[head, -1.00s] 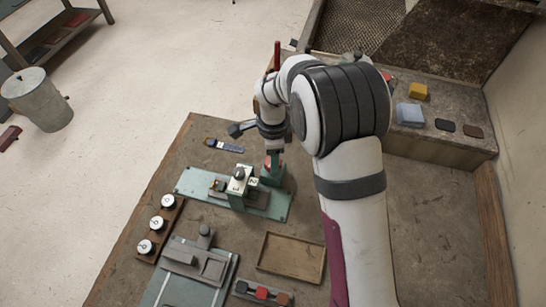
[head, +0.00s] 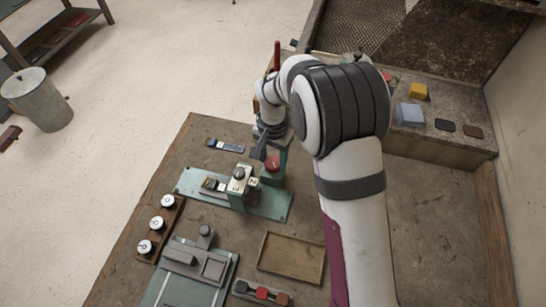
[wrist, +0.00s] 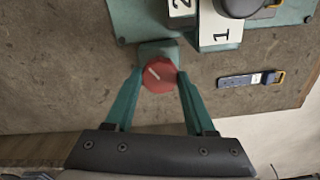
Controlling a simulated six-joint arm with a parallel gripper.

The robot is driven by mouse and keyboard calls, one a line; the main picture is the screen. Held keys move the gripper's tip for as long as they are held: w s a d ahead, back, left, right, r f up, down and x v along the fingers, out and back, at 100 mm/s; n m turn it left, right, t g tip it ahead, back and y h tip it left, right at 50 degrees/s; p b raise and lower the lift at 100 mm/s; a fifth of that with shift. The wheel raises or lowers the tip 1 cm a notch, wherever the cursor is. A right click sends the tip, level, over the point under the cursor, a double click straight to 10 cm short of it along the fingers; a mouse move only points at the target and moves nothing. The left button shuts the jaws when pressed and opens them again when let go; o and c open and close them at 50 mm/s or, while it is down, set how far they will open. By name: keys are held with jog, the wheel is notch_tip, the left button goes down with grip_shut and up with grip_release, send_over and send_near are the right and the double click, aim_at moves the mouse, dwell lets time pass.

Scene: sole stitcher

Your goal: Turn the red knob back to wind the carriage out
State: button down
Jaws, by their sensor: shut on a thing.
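The red knob (wrist: 158,73) has a pale line on its face and sits on a green block at the end of the stitcher. In the wrist view my gripper (wrist: 159,76) has its two green fingers on either side of the knob, shut on it. In the head view the knob (head: 272,163) shows just below my wrist, and the fingers are mostly hidden. The stitcher's green base (head: 275,207) carries a pale head block marked 1 and 2 (wrist: 220,36). The small carriage (head: 211,184) sits on the base, left of the head block.
A strap with a buckle (head: 225,145) lies behind the stitcher; the wrist view shows it too (wrist: 252,79). Round dials on a wooden rack (head: 160,224) stand at the left. An empty wooden tray (head: 291,273) and a grey fixture (head: 195,262) lie in front.

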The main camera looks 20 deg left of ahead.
jog(key=n, duration=1.4)
jog(key=shift+n, duration=0.3)
jog(key=n, duration=0.3)
jog(key=shift+n, duration=0.3)
jog(key=n, duration=0.3)
jog(key=shift+n, duration=0.3)
jog(key=n, duration=0.4)
jog(key=shift+n, duration=1.8)
jog(key=shift+c, duration=1.2)
grip_release()
